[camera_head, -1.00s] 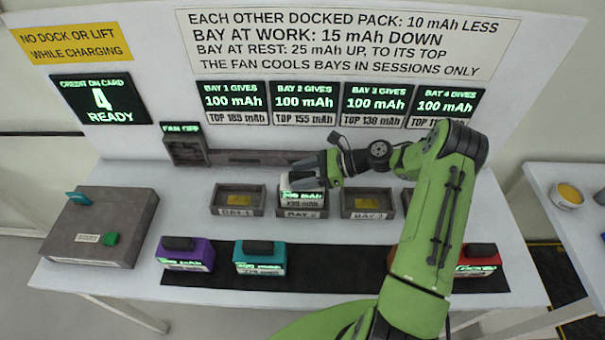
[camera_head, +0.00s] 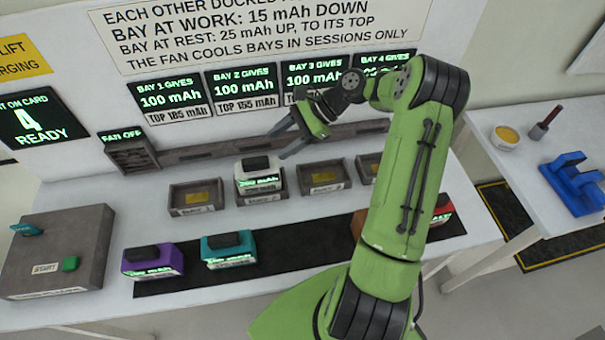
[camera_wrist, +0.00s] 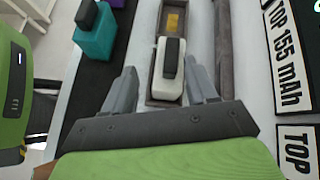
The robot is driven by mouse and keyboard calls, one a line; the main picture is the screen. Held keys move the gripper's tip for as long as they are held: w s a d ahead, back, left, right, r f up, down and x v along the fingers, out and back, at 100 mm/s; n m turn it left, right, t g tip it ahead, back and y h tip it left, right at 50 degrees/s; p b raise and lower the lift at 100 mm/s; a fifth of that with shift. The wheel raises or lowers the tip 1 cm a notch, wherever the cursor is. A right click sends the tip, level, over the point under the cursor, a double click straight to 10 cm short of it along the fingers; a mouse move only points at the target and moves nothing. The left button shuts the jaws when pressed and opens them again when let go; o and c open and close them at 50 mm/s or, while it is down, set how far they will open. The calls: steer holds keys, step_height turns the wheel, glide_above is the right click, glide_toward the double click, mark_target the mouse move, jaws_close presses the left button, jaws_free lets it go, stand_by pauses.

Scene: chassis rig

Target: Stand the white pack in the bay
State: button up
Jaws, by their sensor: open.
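The white pack (camera_head: 259,176), with a black handle on top and a lit green reading on its front, stands upright in bay 2 (camera_head: 265,198). It also shows in the wrist view (camera_wrist: 167,88), ahead of my fingers. My gripper (camera_head: 281,143) is open and empty, above and to the right of the pack, apart from it. In the wrist view my gripper (camera_wrist: 161,70) has its two fingers spread wide. Bay 1 (camera_head: 196,210) and bay 3 (camera_head: 325,190) are empty, with gold plates on their floors. Bay 4 (camera_head: 369,163) is partly hidden by my arm.
A purple pack (camera_head: 153,260) and a teal pack (camera_head: 228,247) stand on the black mat (camera_head: 300,247). A red pack (camera_head: 442,210) is partly behind my arm. A grey start box (camera_head: 60,255) is at left. The fan panel (camera_head: 131,154) reads off; the card display (camera_head: 40,114) reads 4, ready.

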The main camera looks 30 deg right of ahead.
steer(key=s+a+r+n+h, duration=0.7)
steer(key=s+a+r+n, duration=0.2)
steer(key=s+r+n, duration=0.1)
steer(key=s+d+r+n+t+h, duration=0.1)
steer(key=s+r+n, duration=0.1)
steer(key=s+n, duration=0.2)
steer(key=s+d+r+n+t+h, duration=0.1)
steer(key=s+n, duration=0.3)
steer(key=s, duration=0.6)
steer(key=shift+s+r+t+h, duration=0.25)
steer(key=shift+r+t+h, duration=0.15)
steer(key=shift+t+h, duration=0.3)
